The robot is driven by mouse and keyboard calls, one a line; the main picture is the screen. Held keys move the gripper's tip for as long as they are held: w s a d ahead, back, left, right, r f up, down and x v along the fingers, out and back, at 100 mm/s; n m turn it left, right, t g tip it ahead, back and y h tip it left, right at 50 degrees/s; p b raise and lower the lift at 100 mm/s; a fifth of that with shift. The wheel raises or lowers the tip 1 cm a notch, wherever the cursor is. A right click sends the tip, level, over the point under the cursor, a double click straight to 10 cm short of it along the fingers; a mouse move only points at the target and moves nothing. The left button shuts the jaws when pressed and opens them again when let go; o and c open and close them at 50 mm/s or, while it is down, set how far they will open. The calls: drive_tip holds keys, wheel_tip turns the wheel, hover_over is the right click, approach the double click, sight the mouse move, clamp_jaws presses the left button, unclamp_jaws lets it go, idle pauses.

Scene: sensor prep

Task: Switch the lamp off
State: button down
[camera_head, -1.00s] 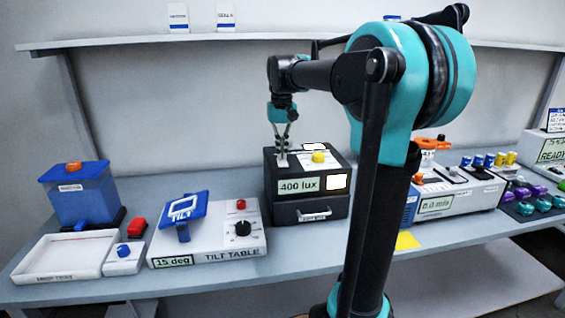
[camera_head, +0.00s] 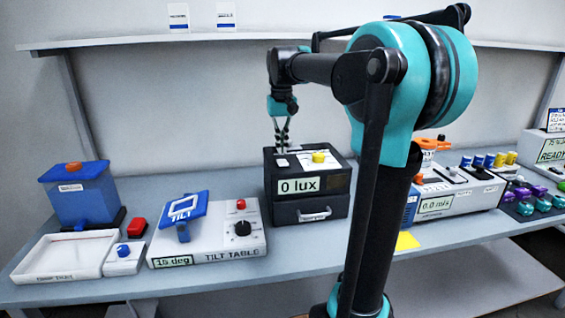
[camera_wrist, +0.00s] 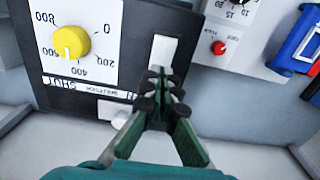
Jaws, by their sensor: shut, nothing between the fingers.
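The black lamp box (camera_head: 338,184) stands at the back middle of the bench, and its display (camera_head: 298,186) reads 0 lux. No lit window shows on it. A yellow knob (camera_head: 319,157) sits on its top; in the wrist view the knob (camera_wrist: 70,42) has a dial from 0 to 800 and its pointer is near 400. A white switch-like piece (camera_wrist: 163,50) is just beyond my fingertips in the wrist view. My gripper (camera_head: 283,146) is shut and empty, pointing down just above the box's left top. Whether it touches the box I cannot tell.
The tilt table (camera_head: 205,246) with its red and black knobs stands left of the box. A blue container (camera_head: 82,200) and white tray (camera_head: 65,272) are further left. The flow device (camera_head: 465,195) is right, behind my arm. A shelf (camera_head: 200,38) runs above.

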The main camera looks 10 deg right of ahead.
sight(282, 160)
drive_tip(key=shift+r, duration=2.2)
